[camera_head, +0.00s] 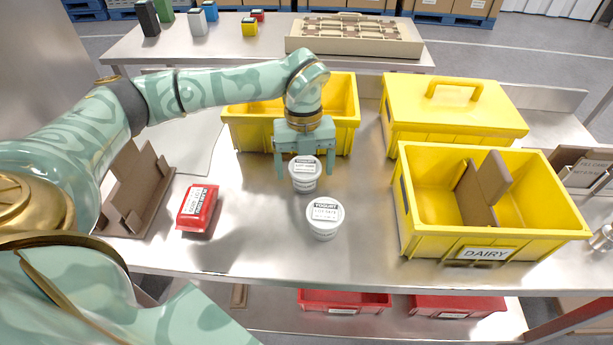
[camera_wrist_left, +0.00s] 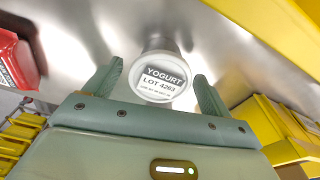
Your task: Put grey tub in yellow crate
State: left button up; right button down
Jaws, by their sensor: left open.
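Two grey-white yogurt tubs with labelled lids stand upright on the steel table, a far tub (camera_head: 304,185) and a near tub (camera_head: 323,220). My left gripper (camera_head: 305,175) is open, fingers pointing down, above or around the far tub; its exact height is unclear. In the left wrist view a tub (camera_wrist_left: 160,76) with a YOGURT LOT 4263 lid shows between the open fingers (camera_wrist_left: 158,70). An open yellow crate (camera_head: 425,243) labelled DAIRY, with brown dividers inside, stands at the right. Another open yellow crate (camera_head: 250,135) stands behind my gripper. My right gripper is out of view.
A lidded yellow crate (camera_head: 452,110) stands behind the DAIRY crate. A red package (camera_head: 197,208) and a brown cardboard piece (camera_head: 140,190) lie at the left. Red bins (camera_head: 345,301) sit below the front edge. The table between near tub and DAIRY crate is clear.

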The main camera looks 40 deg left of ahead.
pick_arm(q)
jog(key=shift+f, duration=0.4)
jog(key=shift+r, duration=0.15)
jog(key=shift+c, duration=0.3)
jog(key=c, duration=1)
